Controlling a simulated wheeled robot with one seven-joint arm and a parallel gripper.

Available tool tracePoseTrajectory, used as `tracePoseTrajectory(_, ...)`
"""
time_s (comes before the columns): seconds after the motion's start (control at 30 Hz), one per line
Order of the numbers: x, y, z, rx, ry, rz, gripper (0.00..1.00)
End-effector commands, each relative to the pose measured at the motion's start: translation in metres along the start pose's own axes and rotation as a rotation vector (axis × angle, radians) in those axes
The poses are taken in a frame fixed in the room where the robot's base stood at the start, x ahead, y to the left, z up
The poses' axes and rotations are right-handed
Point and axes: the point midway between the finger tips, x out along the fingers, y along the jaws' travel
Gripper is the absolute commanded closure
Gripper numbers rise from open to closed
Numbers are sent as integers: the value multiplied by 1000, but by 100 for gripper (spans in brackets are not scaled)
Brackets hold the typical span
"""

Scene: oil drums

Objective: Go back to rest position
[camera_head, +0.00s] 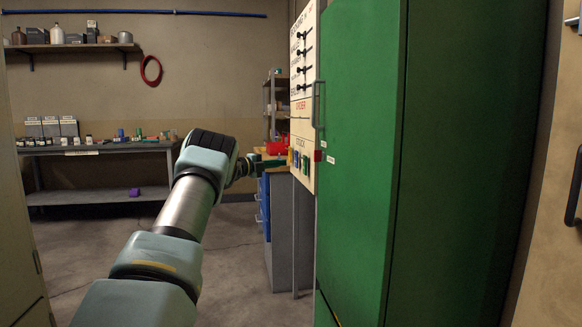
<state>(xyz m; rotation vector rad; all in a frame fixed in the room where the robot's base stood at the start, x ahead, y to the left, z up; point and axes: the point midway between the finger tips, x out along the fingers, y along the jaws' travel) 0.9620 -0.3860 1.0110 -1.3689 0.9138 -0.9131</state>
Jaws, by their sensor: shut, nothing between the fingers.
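My arm reaches up from the bottom left of the head view. It bends at a dark-capped joint, and my gripper (276,163) points to the right beyond it. My gripper is small in the picture and looks shut, with nothing seen in it. It is in front of the blue-drawered cabinet (265,207), near the left edge of a cream board (304,105). I cannot tell whether it touches the board or the cabinet top.
A large green cabinet (358,150) stands close on the right. A workbench (105,150) with bottles and boxes runs along the back wall, under a shelf (75,47) and a red ring (151,71). The floor (235,255) between is clear.

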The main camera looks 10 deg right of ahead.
Motion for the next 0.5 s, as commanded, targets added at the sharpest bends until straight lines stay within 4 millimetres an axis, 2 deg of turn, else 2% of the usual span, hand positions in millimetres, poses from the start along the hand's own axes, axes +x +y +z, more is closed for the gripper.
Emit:
tracePoseTrajectory(0.17,-14,-3,7,-10,-16,-3,100)
tracePoseTrajectory(0.27,-24,-21,20,-64,-100,-25,100)
tracePoseTrajectory(0.37,-48,-47,42,-187,-274,-63,100)
tracePoseTrajectory(0.43,-73,-62,56,-314,-430,-92,100)
tracePoseTrajectory(0.5,-104,-68,63,-459,-589,-114,100)
